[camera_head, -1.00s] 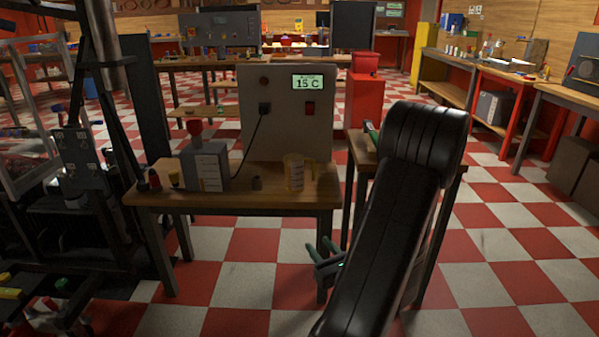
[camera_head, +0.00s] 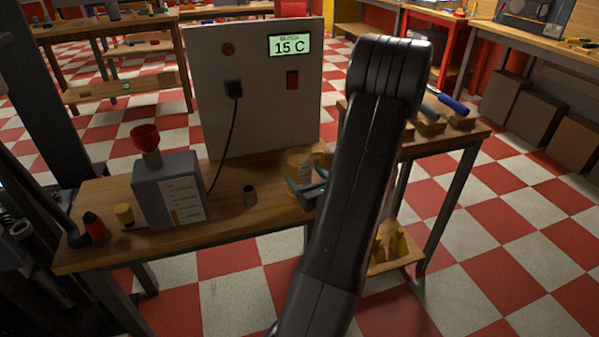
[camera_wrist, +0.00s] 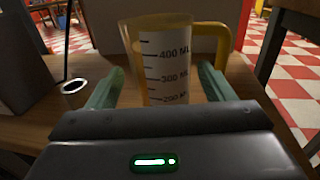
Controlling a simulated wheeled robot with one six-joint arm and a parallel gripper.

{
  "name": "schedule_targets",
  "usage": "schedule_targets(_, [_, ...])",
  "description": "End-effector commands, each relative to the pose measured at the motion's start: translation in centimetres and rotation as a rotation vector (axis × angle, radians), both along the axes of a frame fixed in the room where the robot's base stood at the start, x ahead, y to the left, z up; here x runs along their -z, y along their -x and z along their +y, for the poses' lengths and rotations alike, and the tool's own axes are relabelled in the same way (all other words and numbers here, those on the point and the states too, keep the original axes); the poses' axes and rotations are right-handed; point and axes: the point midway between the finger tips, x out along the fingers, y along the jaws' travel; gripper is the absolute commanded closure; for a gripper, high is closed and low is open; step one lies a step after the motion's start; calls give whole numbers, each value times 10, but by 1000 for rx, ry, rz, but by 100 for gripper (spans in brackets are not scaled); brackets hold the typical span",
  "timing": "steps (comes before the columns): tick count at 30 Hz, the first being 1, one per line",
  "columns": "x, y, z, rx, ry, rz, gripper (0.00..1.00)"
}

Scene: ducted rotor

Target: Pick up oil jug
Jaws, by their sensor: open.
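The oil jug is a clear measuring jug (camera_wrist: 165,65) with a yellow handle and printed volume marks. In the wrist view it stands upright on the wooden table, straight ahead of my gripper (camera_wrist: 158,88). The two green fingers are open, one on each side of the jug's lower part; I cannot tell whether they touch it. In the head view the amber jug (camera_head: 298,164) stands near the table's right end, with my gripper (camera_head: 306,186) just in front of it. My arm hides part of the area beside the jug.
A panel reading 15 C (camera_head: 255,90) rises behind. A second table (camera_head: 450,140) with tools is at right.

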Motion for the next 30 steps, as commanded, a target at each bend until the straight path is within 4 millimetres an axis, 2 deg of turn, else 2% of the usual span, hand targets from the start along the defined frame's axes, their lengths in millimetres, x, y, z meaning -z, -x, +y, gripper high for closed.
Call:
schedule_targets(8, [0,-20,10,-2,0,-1,25])
schedule_targets(16, [-1,-55,26,-3,1,0,25])
schedule_targets(26, [-2,-62,28,0,-1,0,25])
schedule_targets(30, [-2,-62,28,0,-1,0,52])
